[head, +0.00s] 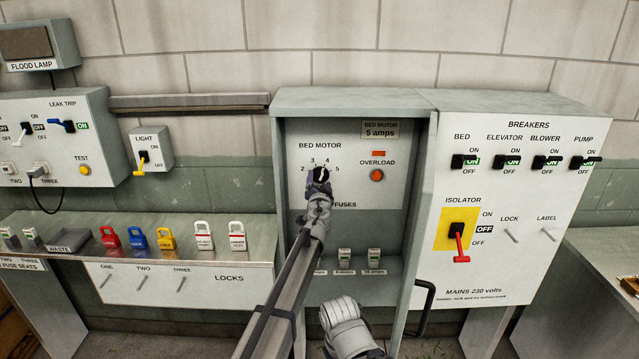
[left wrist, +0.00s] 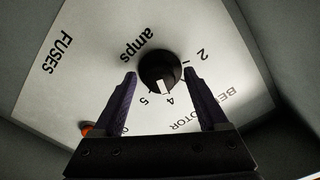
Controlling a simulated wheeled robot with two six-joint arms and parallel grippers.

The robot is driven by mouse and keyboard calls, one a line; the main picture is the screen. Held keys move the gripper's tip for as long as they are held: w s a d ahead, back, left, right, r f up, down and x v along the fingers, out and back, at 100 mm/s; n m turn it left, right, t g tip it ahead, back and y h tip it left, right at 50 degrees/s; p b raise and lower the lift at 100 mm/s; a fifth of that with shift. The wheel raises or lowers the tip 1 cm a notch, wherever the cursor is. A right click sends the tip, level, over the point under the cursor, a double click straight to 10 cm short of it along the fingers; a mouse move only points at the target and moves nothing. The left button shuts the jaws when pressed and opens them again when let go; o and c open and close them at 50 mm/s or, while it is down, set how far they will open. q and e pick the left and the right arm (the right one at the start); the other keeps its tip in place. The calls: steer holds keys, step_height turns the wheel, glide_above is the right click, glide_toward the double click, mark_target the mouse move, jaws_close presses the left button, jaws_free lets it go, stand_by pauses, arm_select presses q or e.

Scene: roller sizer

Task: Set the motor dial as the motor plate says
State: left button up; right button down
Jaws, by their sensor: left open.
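The black motor dial (head: 322,174) is on the bed motor panel, with numbers around it. In the left wrist view the dial (left wrist: 152,66) has a white pointer that points close to 4, slightly toward 5. The motor plate (head: 380,129) at the panel's upper right reads "BED MOTOR 5 amps". My left gripper (head: 319,181) is at the dial. In the left wrist view the open gripper (left wrist: 160,74) has one fingertip on each side of the dial, with narrow gaps visible. The 3 is hidden there, apparently behind a finger.
The cabinet's side walls (head: 420,190) stand out around the panel. An orange overload button (head: 376,175) is right of the dial. Fuses (head: 344,258) stand on the ledge below. The isolator (head: 459,238) with its red handle is further right; coloured locks (head: 137,238) are left.

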arm_select(q)
steer(key=shift+c, duration=0.2)
jaws_close()
stand_by(0.5)
